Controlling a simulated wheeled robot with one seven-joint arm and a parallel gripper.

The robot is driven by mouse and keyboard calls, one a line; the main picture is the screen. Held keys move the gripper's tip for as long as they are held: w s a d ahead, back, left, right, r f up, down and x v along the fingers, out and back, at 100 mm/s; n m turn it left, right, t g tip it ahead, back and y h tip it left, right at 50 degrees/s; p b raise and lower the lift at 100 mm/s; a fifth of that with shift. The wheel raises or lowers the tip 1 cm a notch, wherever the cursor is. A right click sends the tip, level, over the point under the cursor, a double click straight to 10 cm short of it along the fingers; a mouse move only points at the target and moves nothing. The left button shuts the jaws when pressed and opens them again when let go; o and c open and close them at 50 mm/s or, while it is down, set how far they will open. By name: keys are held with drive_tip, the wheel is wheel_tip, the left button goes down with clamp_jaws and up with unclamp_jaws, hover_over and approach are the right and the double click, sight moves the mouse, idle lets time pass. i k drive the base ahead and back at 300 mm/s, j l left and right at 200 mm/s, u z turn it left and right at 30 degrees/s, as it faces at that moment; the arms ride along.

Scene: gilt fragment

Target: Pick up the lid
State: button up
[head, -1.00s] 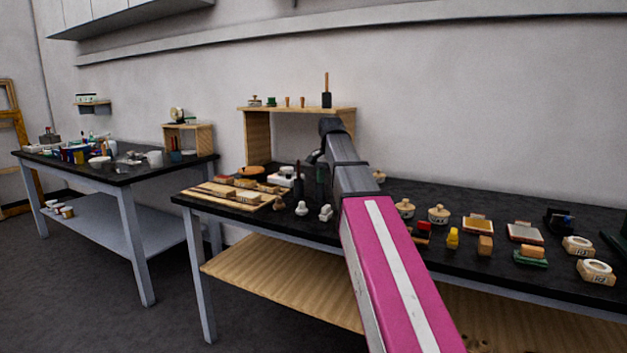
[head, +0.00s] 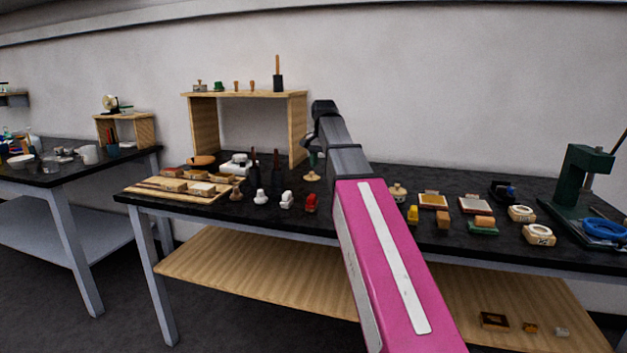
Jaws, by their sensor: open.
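A pale round pot with what looks like a knobbed lid (head: 397,192) stands on the black-topped bench, just right of my arm. A small beige round piece with an upright knob (head: 312,176) sits near the back of the bench, left of my arm; I cannot tell whether it is a loose lid. My gripper (head: 309,139) is small and dark in the head view, open and empty, raised above the bench in front of the wooden shelf. It is above the beige piece in the picture and apart from it. My pink arm hides part of the bench middle.
A wooden shelf unit (head: 198,128) stands at the back. Stamps, including a red one (head: 311,203), and a wooden board (head: 152,192) are at left. Ink pads (head: 433,201), white-topped blocks (head: 539,234) and a green press (head: 583,185) are at right.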

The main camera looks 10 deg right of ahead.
sight(311, 178)
drive_tip(key=i+l+u, duration=0.35)
drive_tip(key=i+l, duration=0.4)
